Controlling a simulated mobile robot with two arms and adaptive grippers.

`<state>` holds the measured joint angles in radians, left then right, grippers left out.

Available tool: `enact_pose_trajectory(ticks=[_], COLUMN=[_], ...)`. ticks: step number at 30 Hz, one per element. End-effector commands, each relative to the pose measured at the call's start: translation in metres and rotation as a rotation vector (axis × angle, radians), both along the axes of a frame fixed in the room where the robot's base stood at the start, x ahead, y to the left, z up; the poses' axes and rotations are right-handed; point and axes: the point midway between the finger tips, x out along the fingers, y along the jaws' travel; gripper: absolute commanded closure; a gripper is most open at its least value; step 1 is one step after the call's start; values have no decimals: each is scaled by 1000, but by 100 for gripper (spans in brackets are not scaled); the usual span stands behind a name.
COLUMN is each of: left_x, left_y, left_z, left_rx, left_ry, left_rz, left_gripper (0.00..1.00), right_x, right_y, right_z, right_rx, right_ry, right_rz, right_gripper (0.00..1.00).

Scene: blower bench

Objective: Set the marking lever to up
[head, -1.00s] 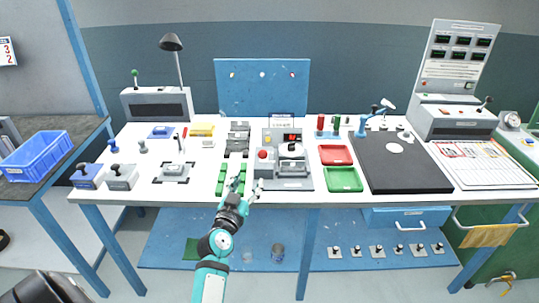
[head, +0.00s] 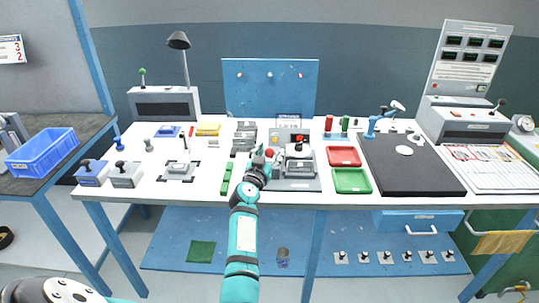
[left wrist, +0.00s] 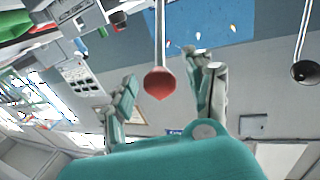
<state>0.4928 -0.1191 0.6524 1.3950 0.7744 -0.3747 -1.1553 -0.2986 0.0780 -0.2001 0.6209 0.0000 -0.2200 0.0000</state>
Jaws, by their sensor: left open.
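A red ball knob (left wrist: 159,84) on a thin metal rod shows in the left wrist view between my left gripper's two fingers (left wrist: 165,70), apart from both. I take it for the lever on the grey bench device (head: 302,184); no label on it is readable. In the head view the red knob (head: 269,153) is at that device's left side. My left gripper (head: 263,157) is open and empty in front of it, hiding part of the device. Whether the lever stands up or down is unclear. My right gripper is not in view.
A red tray (head: 343,157) and a green tray (head: 351,182) lie right of the device. Green blocks (head: 226,179) lie left of it. A lever base (head: 179,172) stands farther left, and a lamp (head: 179,41) rises behind. The bench front edge is clear.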

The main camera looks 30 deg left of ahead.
Motion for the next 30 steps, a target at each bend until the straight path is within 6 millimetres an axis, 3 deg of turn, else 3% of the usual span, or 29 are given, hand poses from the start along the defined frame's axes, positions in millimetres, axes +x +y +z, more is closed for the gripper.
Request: enact_pose_trajectory(ticks=[4, 16, 30], left_x=[0, 0, 0], left_y=[0, 0, 0], left_z=[0, 0, 3], left_rx=[0, 0, -3], left_ry=[0, -1, 8], left_rz=[0, 0, -1], left_gripper=[46, 99, 100], right_x=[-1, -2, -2], right_y=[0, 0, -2], right_z=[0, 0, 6], right_rx=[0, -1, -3], right_ry=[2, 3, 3], right_rz=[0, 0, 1], right_gripper=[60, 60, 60])
